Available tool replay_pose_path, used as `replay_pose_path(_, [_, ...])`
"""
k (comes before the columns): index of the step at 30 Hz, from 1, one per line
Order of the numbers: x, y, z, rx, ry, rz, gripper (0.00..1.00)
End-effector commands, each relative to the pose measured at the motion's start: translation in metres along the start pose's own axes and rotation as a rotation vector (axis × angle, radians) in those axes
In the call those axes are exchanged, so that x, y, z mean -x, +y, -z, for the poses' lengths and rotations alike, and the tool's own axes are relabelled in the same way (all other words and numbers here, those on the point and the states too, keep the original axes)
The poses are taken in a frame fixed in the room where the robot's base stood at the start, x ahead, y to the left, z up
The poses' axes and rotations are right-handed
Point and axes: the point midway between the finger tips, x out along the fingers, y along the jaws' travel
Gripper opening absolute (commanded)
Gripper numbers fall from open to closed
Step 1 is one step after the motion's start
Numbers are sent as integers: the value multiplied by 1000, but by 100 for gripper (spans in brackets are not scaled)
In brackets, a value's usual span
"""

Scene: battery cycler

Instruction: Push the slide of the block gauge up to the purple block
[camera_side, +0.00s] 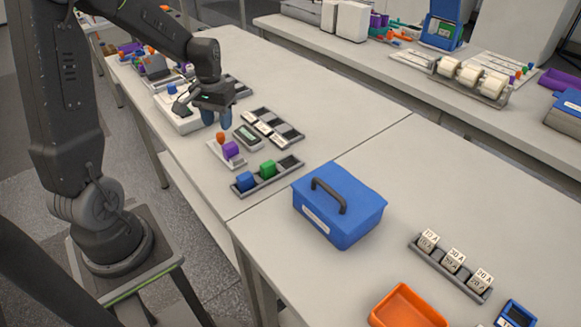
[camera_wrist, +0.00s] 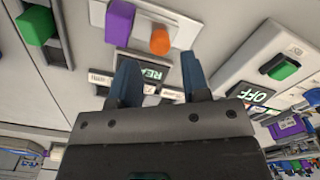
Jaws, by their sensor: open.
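The block gauge is a pale plate (camera_side: 214,152) on the near table, with a purple block (camera_side: 231,149) and an orange knob (camera_side: 220,137) on it. The knob appears to belong to the slide. In the wrist view the purple block (camera_wrist: 120,21) and orange knob (camera_wrist: 160,40) sit side by side with a small gap, beyond my fingertips. A dark display (camera_wrist: 150,72) with partly hidden lettering shows between my fingers. My gripper (camera_side: 216,118) is open and empty, its blue fingers pointing down behind the knob in the side view. The wrist view shows both fingers apart (camera_wrist: 158,62).
A dark tray (camera_side: 290,163) holds a blue block (camera_side: 245,181) and a green block (camera_side: 268,168) in front of the gauge. A blue toolbox (camera_side: 340,205) stands to the right. A small display unit (camera_side: 247,137) and a slotted tray (camera_side: 285,130) lie beside the gauge.

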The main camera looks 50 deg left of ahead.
Motion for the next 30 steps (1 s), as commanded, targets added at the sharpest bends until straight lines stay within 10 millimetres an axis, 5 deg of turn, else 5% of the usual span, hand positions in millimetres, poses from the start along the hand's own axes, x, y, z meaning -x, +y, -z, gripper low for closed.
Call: replay_pose_path(30, [-27,0,0,0,0,0,42])
